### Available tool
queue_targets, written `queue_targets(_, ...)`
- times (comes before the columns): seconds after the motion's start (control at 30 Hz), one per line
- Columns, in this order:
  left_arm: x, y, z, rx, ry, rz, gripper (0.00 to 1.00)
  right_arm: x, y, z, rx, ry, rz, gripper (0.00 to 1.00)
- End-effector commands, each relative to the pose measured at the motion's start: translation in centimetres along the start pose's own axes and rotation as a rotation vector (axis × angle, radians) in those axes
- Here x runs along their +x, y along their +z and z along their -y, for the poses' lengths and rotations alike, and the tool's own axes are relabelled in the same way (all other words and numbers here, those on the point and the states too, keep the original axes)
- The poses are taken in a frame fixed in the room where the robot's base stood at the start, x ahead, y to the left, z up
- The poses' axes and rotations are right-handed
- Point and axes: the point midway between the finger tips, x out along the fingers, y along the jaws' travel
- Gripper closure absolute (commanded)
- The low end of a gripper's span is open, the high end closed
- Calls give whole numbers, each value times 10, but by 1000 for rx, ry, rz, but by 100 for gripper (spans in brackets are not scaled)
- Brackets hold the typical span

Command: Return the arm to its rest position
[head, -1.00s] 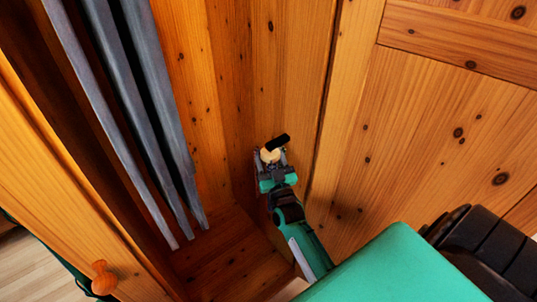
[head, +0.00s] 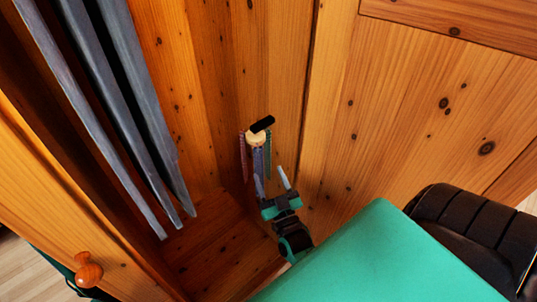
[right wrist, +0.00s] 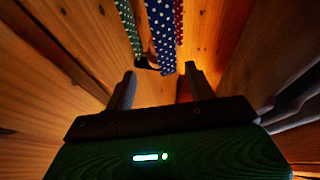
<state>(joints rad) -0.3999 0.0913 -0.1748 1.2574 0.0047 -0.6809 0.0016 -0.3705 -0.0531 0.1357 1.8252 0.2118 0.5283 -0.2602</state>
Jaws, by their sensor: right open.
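My right gripper (head: 272,179) is open and empty inside the wooden wardrobe, just below a small holder with a round pale top (head: 257,138) and a black bar (head: 262,124). Narrow ties hang from the holder: a red one (head: 243,158), a blue one (head: 258,162) and a green one (head: 268,150). In the right wrist view the open fingers (right wrist: 160,76) point at the dotted blue tie (right wrist: 161,32), with the green tie (right wrist: 130,25) and red tie (right wrist: 179,20) beside it. The fingers appear clear of the ties. My left gripper is not in view.
Grey garments (head: 125,105) hang in the wardrobe at the left. A wooden door with a round knob (head: 88,270) is at the lower left. A wooden panel (head: 420,120) stands close on the right. The wardrobe floor (head: 215,245) shows bare wood.

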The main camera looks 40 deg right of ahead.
Motion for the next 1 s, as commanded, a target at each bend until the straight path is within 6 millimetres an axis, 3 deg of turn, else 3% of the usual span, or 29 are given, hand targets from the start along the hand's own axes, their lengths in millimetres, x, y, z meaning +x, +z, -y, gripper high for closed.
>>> queue_targets(0.43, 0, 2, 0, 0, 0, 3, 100, 0, 3, 1, 0, -4, 9, 45)
queue_targets(0.57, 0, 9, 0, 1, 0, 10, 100, -11, 34, 13, 5, -41, 106, 45)
queue_targets(0.67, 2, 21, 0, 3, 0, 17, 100, -36, 85, 31, 7, -102, 266, 45)
queue_targets(0.77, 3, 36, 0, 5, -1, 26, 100, -79, 144, 50, 6, -175, 469, 45)
queue_targets(0.9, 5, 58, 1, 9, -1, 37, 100, -159, 214, 67, -10, -271, 755, 45)
queue_targets(1.0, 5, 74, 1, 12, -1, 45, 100, -227, 252, 70, -33, -331, 959, 45)
